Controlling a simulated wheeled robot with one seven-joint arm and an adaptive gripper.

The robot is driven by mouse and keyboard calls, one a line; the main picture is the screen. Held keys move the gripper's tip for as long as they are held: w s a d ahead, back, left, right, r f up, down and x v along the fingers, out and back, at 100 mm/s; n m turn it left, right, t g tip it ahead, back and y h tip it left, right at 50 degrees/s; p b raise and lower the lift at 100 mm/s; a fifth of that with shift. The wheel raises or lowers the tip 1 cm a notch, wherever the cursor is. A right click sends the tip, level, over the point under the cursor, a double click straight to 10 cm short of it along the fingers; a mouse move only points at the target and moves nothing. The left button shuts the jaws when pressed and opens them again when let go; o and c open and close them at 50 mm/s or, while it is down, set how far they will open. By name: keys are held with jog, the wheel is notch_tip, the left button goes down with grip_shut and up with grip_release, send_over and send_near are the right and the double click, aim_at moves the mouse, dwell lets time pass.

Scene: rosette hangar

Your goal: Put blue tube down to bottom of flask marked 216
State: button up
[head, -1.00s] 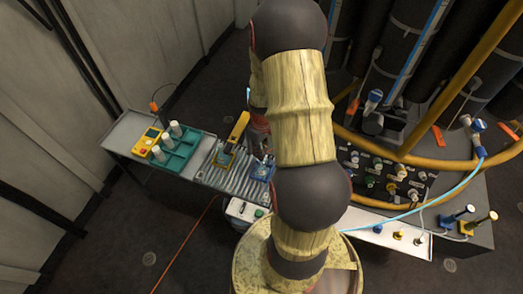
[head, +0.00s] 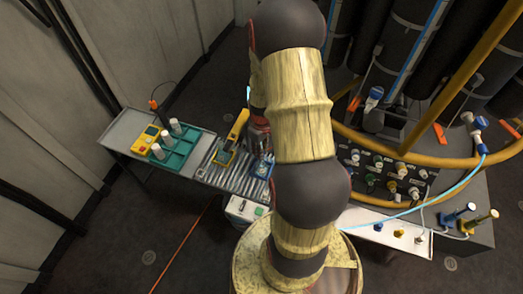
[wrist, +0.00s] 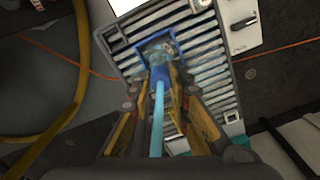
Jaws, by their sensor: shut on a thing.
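My gripper (wrist: 159,88) is shut on the blue tube (wrist: 157,122), seen in the wrist view. The light blue length runs back between the fingers, and a darker blue part shows at the fingertips. Just beyond the tips, a clear flask (wrist: 158,49) stands in a blue square holder (wrist: 139,53) on a ribbed rack. I cannot tell how far the tube's end is inside the flask. No number on the flask is legible. In the head view, the blue holder (head: 262,169) shows beside my arm, which hides most of the gripper.
Farther left are a green tray (head: 183,153) with white vials and a yellow meter (head: 145,140). Black columns and an orange hoop (head: 440,160) stand at right.

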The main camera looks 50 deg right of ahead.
jog(key=o, duration=0.9)
jog(key=o, duration=0.4)
jog(key=shift+o, duration=1.3)
jog(key=shift+r+p, duration=2.4)
jog(key=shift+r, duration=0.65)
